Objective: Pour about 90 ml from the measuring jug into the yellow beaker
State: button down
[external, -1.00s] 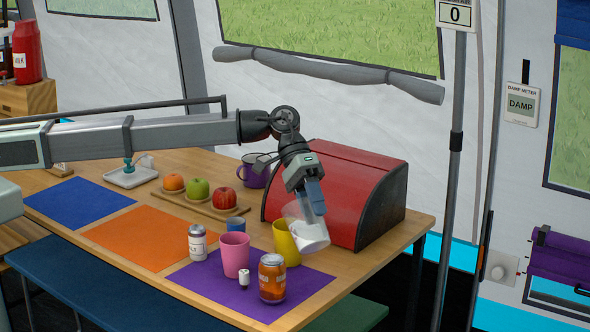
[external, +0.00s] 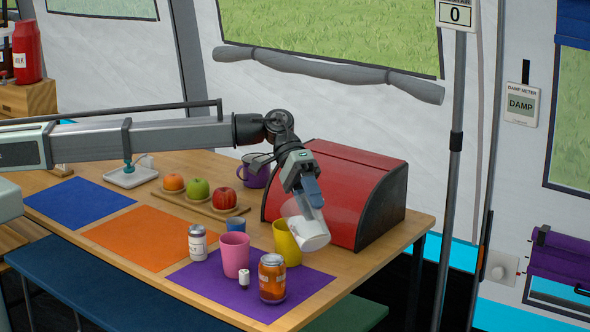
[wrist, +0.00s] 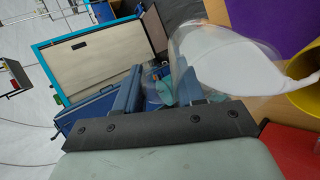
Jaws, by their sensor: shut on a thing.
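The clear measuring jug (external: 308,228) holds a white liquid and is tilted above the table, next to the yellow beaker. My gripper (external: 312,200) is shut on the jug. In the wrist view the jug (wrist: 228,62) leans toward the right, and its white liquid narrows to a tip at the rim of the yellow beaker (wrist: 304,98). In the external view the yellow beaker (external: 284,243) stands upright at the back edge of the purple mat, partly behind the jug. Whether liquid lies inside the beaker is hidden.
A pink cup (external: 235,255), blue cup (external: 236,224), orange jar (external: 272,278), labelled shaker (external: 198,243) and small white item (external: 244,278) stand near the beaker on or by the purple mat (external: 215,291). A red bread bin (external: 345,180) stands close behind the jug.

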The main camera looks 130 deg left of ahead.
aim_at(320, 230)
jog(key=shift+s+a+f+t+p, duration=0.15)
jog(key=shift+s+t+p, duration=0.1)
jog(key=shift+t+p, duration=0.2)
dwell(1.1)
jog(key=shift+s+a+r+t+h+p, duration=0.2)
jog(key=shift+s+r+t+h+p, duration=0.2)
jog(key=shift+h, duration=0.1)
dwell(0.9)
jog(key=shift+w+d+f+g+y, duration=0.25)
jog(key=shift+w+g+y, duration=0.05)
jog(key=shift+w+g, duration=0.2)
jog(key=shift+w+d+r+g+y, duration=0.1)
jog(key=shift+w+d+g+y, duration=0.1)
jog(key=shift+w+g+y, duration=0.4)
jog(key=shift+w+d+f+g, duration=0.25)
jog(key=shift+f+g, duration=0.3)
jog(key=shift+g, duration=0.2)
jog(key=shift+w+d+f+g+y+b, duration=0.2)
jog(key=shift+w+f+g+y+b, duration=0.1)
jog(key=shift+f+g+y, duration=0.3)
jog(key=shift+f, duration=0.1)
jog(key=shift+w, duration=0.15)
